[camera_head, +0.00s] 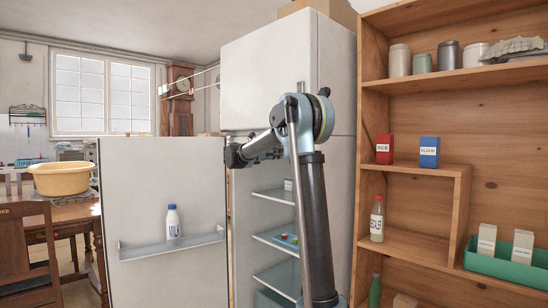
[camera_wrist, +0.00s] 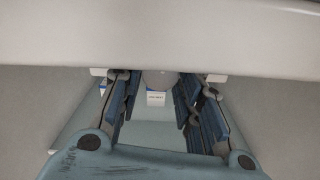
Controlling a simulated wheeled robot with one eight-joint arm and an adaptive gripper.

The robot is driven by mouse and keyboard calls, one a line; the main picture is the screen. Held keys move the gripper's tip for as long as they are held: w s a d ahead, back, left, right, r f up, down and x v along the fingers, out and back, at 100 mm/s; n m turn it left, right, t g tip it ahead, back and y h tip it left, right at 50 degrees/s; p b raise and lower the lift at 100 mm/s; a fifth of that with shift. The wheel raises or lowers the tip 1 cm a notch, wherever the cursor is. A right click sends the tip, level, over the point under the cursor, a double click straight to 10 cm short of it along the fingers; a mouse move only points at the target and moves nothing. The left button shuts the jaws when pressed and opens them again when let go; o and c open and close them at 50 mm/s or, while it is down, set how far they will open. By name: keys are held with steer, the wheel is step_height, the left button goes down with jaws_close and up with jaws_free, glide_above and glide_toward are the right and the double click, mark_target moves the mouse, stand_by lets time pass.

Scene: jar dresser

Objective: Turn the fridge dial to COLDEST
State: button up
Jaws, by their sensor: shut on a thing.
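In the wrist view my gripper (camera_wrist: 157,86) has its two blue-padded fingers on either side of a grey rounded knob, which looks like the fridge dial (camera_wrist: 158,77), under a pale overhanging edge. The fingers are closed on it. The dial's markings and pointer cannot be read. The fridge (camera_head: 268,75) stands with its lower door (camera_head: 165,195) swung open to the left in the head view. My arm reaches across the upper part of the opening there; the fingers and the dial are not discernible in that view.
Fridge shelves (camera_head: 275,196) lie below my arm, with a small white container (camera_head: 289,185) on one. A white bottle (camera_head: 173,222) stands in the door rack. A wooden shelf unit (camera_head: 505,125) with jars and boxes stands close on the right. A yellow basin (camera_head: 62,180) sits on a table at left.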

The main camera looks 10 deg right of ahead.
steer(key=shift+m, duration=0.8)
steer(key=o, duration=1.1)
steer(key=shift+c, duration=0.2)
steer(key=v, duration=1.2)
steer(key=shift+w+f, duration=0.1)
